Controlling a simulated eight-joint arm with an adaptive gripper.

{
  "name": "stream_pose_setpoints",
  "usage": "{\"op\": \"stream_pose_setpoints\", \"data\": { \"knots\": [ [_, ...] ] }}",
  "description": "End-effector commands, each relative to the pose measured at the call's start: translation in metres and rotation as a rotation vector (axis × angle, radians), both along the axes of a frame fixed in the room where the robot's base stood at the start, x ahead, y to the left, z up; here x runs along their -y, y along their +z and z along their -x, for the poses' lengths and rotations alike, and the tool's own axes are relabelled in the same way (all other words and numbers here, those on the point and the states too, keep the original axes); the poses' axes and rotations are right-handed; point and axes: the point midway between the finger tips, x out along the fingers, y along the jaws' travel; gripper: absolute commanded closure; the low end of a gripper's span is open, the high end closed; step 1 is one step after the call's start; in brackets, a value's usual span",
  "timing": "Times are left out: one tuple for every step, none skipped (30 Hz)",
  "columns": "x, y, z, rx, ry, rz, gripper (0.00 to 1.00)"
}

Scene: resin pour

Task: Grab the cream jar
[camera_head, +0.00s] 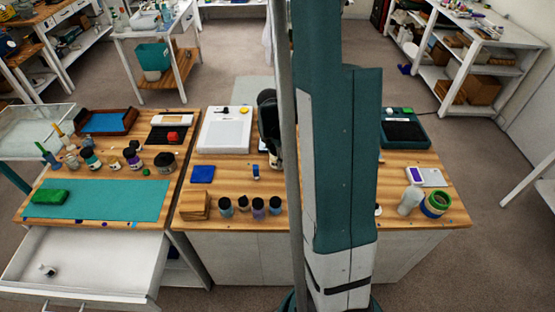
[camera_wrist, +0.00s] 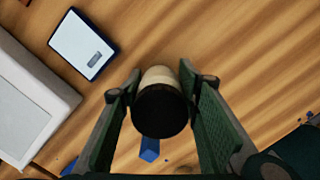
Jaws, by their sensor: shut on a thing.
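The cream jar (camera_wrist: 160,74), with a pale cream body and a round black lid, sits between the two fingers of my gripper (camera_wrist: 160,82) in the wrist view. The fingers are shut on its sides, and the lid faces the camera. I cannot tell whether its base touches the wooden table. In the head view, my gripper (camera_head: 273,155) is over the middle table, partly hidden behind my arm. I cannot make out the jar clearly there.
A scale (camera_wrist: 83,45) and a white tray (camera_wrist: 25,100) lie left of the jar. A small blue object (camera_wrist: 149,149) is close by. Several dark-lidded jars (camera_head: 258,207) stand along the front edge. A green tape roll (camera_head: 436,204) stands at the right.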

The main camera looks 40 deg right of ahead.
Motion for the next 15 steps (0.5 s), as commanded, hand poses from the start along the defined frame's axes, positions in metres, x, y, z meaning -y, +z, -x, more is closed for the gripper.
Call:
{"op": "stream_pose_setpoints", "data": {
  "knots": [
    [0.000, 0.005, 0.000, 0.000, 0.000, 0.000, 0.81],
    [0.000, 0.008, 0.000, 0.000, 0.000, 0.000, 0.81],
    [0.000, 0.011, 0.000, 0.000, 0.000, 0.000, 0.81],
    [0.000, 0.014, 0.000, 0.000, 0.000, 0.000, 0.81],
    [0.000, 0.018, 0.000, 0.000, 0.000, 0.000, 0.81],
    [0.000, 0.023, 0.000, 0.000, 0.000, 0.000, 0.81],
    [0.000, 0.026, 0.000, 0.000, 0.000, 0.000, 0.81],
    [0.000, 0.030, 0.000, 0.000, 0.000, 0.000, 0.81],
    [0.000, 0.035, 0.000, 0.000, 0.000, 0.000, 0.81],
    [0.000, 0.039, 0.001, 0.000, 0.000, 0.000, 0.81],
    [0.000, 0.042, 0.001, 0.000, 0.000, 0.000, 0.81],
    [0.000, 0.047, 0.000, 0.000, 0.000, 0.000, 0.81],
    [0.000, 0.051, 0.000, 0.000, 0.000, 0.000, 0.81],
    [0.000, 0.054, 0.000, 0.000, 0.000, 0.000, 0.81],
    [0.000, 0.059, 0.001, 0.000, 0.000, 0.000, 0.81]
  ]
}}
